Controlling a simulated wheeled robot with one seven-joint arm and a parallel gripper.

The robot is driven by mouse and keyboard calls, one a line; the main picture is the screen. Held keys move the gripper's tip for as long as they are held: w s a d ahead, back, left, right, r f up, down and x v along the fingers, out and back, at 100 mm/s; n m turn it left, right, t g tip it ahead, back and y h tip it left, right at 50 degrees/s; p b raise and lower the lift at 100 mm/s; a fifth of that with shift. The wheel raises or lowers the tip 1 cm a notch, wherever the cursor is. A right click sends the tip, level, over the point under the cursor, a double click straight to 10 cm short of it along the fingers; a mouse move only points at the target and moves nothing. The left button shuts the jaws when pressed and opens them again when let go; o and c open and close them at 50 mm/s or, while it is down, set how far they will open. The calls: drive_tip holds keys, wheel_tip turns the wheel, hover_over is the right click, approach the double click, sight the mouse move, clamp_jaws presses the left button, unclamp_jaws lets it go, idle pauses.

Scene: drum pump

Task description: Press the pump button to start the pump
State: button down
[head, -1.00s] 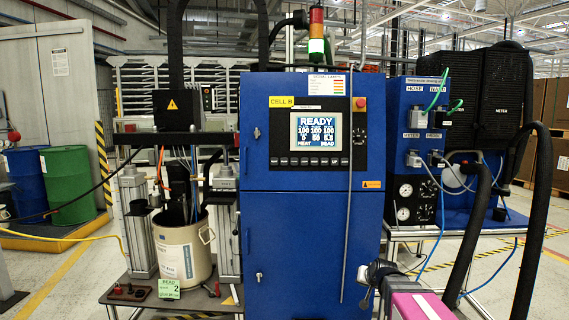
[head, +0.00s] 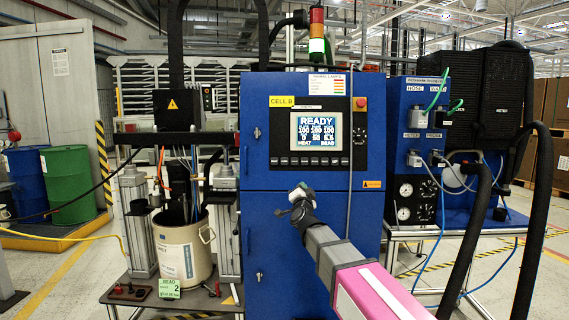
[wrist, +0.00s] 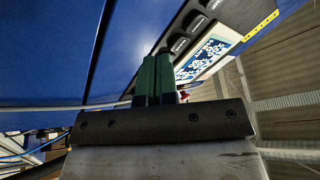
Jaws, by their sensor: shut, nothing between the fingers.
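The blue control cabinet (head: 262,225) stands in the middle of the head view. Its screen (head: 320,131) reads READY, with HEAT and BEAD at the bottom. A row of dark buttons (head: 314,161) runs under the screen; I cannot read which one is for the pump. My gripper (head: 299,190) is shut and empty, in front of the cabinet and below the button row in the picture. In the wrist view, its green fingers (wrist: 155,65) are together, and the buttons (wrist: 197,23) and screen (wrist: 206,57) show tilted beyond them. I see no contact with a button.
A red knob (head: 361,103) sits right of the screen. A signal tower (head: 316,35) stands on top. A thin grey rod (head: 350,200) hangs down the cabinet front. A drum (head: 180,250) stands left; black hoses (head: 535,220) are at right.

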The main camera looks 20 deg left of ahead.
sight(285, 163)
drive_tip(key=s+a+r+m+t+h, duration=0.1)
drive_tip(key=s+a+r+m+h, duration=0.1)
drive_tip(key=r+m+h, duration=0.2)
drive_tip(key=s+a+r+m+t+h, duration=0.2)
drive_tip(key=s+r+m+h, duration=0.1)
drive_tip(key=r+m+h, duration=0.1)
wheel_tip(285, 163, up, 2)
drive_tip(key=shift+s+a+r+m, duration=0.2)
drive_tip(key=shift+s+a+m, duration=0.2)
drive_tip(key=shift+m, duration=0.3)
drive_tip(key=shift+w, duration=0.15)
drive_tip(key=shift+w+a+f, duration=0.3)
drive_tip(key=shift+w+a, duration=0.1)
drive_tip(key=shift+w, duration=0.95)
drive_tip(key=shift+w+a+f, duration=0.25)
drive_tip(key=shift+w+a, duration=0.15)
drive_tip(key=shift+w, duration=1)
drive_tip(key=shift+w+a+f, duration=0.3)
drive_tip(key=shift+w+a, duration=0.1)
drive_tip(key=shift+w, duration=0.95)
drive_tip(key=shift+w, duration=0.1)
drive_tip(key=shift+w+a, duration=0.1)
drive_tip(key=shift+w, duration=0.2)
